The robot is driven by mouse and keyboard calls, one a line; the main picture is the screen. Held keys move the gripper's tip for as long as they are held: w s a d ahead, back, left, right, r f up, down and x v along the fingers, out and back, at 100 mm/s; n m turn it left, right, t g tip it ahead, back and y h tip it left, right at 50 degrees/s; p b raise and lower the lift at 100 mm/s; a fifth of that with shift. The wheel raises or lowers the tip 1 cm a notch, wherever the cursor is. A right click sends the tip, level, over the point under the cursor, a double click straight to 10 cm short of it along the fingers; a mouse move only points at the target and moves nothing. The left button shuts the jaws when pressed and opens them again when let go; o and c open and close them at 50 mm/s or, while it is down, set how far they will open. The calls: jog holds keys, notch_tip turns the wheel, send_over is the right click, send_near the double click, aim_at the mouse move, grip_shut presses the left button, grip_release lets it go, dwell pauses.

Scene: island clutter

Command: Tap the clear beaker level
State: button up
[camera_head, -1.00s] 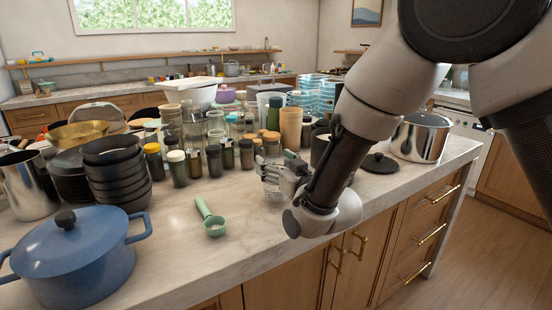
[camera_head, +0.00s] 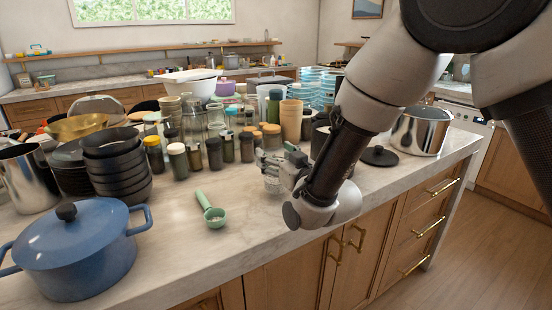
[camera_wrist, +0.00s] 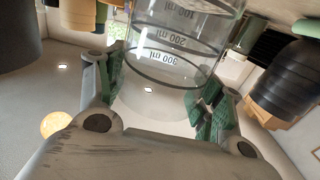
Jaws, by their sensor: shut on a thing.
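The clear beaker (camera_wrist: 175,45) with 100, 200 and 300 ml marks sits between the green-padded fingers of my gripper (camera_wrist: 155,100) in the wrist view. Its printing appears upside down there. In the head view the beaker (camera_head: 272,184) shows small, low and partly hidden below my gripper (camera_head: 276,165), near the front part of the island. My gripper is shut on it. I cannot tell whether the beaker touches the counter.
Several jars (camera_head: 178,160) and cups crowd behind the beaker. A blue lidded pot (camera_head: 75,250) and stacked black bowls (camera_head: 117,165) stand left. A black lid (camera_head: 380,156) and steel pot (camera_head: 420,132) are right. The counter front near the scoop is clear.

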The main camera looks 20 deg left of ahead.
notch_tip(320, 180, down, 2)
jog(key=shift+f, duration=0.1)
jog(key=shift+r, duration=2.05)
